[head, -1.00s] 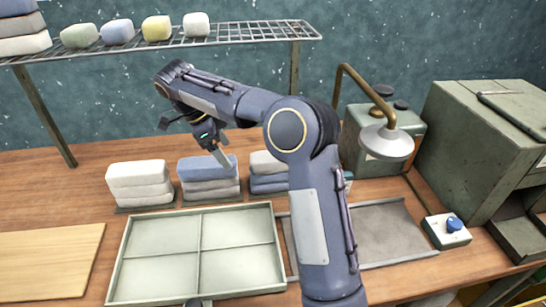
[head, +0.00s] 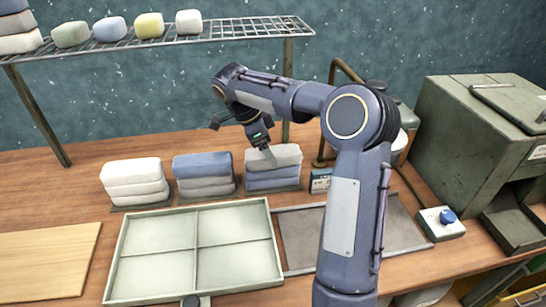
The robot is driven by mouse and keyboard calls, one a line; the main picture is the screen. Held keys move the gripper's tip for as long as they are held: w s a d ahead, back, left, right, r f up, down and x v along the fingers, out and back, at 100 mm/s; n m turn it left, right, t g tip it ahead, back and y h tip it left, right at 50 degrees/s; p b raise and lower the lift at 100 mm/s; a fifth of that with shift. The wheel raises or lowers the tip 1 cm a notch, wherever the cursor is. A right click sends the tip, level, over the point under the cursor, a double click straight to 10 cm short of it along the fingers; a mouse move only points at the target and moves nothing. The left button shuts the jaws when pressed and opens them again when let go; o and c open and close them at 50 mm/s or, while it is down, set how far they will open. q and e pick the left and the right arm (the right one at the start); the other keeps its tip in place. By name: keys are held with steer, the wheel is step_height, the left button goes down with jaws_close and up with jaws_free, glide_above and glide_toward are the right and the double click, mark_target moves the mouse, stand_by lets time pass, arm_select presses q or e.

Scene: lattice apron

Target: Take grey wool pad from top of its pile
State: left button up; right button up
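The right pile has a light grey wool pad (head: 288,153) on top, with blue pads (head: 272,181) under it. The middle pile has a blue pad (head: 203,164) on top of grey ones (head: 207,187). The left pile (head: 134,182) is of whitish pads. My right gripper (head: 269,157) points down at the grey pad on the right pile, its finger overlapping the pad's front in the head view. Only one finger shows clearly, so I cannot tell whether it touches the pad or how far it is open. My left gripper is not in view.
A pale tray with four compartments (head: 271,218) lies empty before the piles. A grey mat (head: 300,238) is right of it, partly behind my arm. A wooden board (head: 50,262) lies left. A wire shelf (head: 240,29) hangs above; a green cabinet (head: 455,125) stands right.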

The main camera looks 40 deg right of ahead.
steer(key=shift+x, duration=1.2)
steer(key=c, duration=1.1)
steer(key=shift+o, duration=0.2)
steer(key=shift+r, duration=0.15)
